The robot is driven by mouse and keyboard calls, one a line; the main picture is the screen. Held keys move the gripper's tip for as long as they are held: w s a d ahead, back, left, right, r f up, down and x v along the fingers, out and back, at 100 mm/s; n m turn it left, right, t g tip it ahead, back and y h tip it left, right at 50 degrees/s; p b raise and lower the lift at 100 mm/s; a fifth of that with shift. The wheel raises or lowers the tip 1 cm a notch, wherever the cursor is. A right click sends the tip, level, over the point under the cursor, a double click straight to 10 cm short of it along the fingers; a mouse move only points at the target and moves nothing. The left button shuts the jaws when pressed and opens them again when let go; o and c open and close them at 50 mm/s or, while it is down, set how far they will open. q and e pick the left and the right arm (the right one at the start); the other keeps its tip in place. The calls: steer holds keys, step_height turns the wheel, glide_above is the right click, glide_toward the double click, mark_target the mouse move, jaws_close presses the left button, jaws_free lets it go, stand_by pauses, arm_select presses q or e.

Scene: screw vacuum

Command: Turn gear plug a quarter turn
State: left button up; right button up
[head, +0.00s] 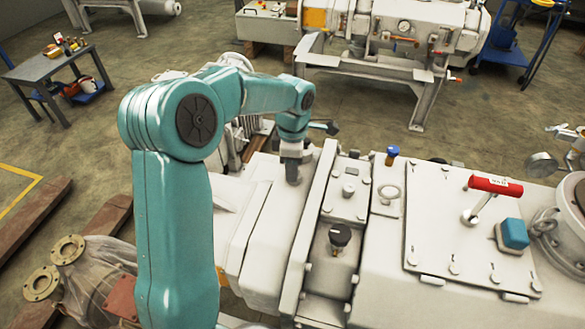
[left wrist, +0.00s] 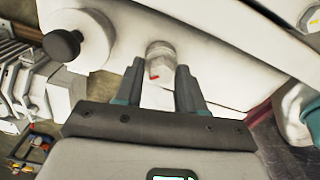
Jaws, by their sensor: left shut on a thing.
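The gear plug (left wrist: 160,55) is a pale hex-headed plug with a small red mark, set in the white machine housing. In the left wrist view it sits between the fingertips of my left gripper (left wrist: 160,76), which is shut on it. In the head view my left gripper (head: 292,172) points down at the white gear housing (head: 268,225). My arm and gripper hide the plug there. My right gripper is in neither view.
A black-capped knob (head: 340,236) stands on the housing, and a similar black knob (left wrist: 62,45) shows in the left wrist view. A red-handled lever (head: 495,185) and blue block (head: 513,234) are to the right. A grey table (head: 55,70) stands back left.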

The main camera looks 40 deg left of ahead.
arm_select(q)
steer(key=shift+w+r+n, duration=0.1)
steer(key=shift+w+n, duration=0.05)
steer(key=shift+n, duration=0.65)
steer(key=o, duration=0.7)
steer(key=shift+a, duration=0.1)
steer(key=o, duration=0.5)
steer(key=shift+w, duration=0.1)
steer(key=shift+c, duration=0.2)
steer(key=shift+r, duration=0.1)
step_height(320, 180, up, 16)
steer(key=p, duration=0.2)
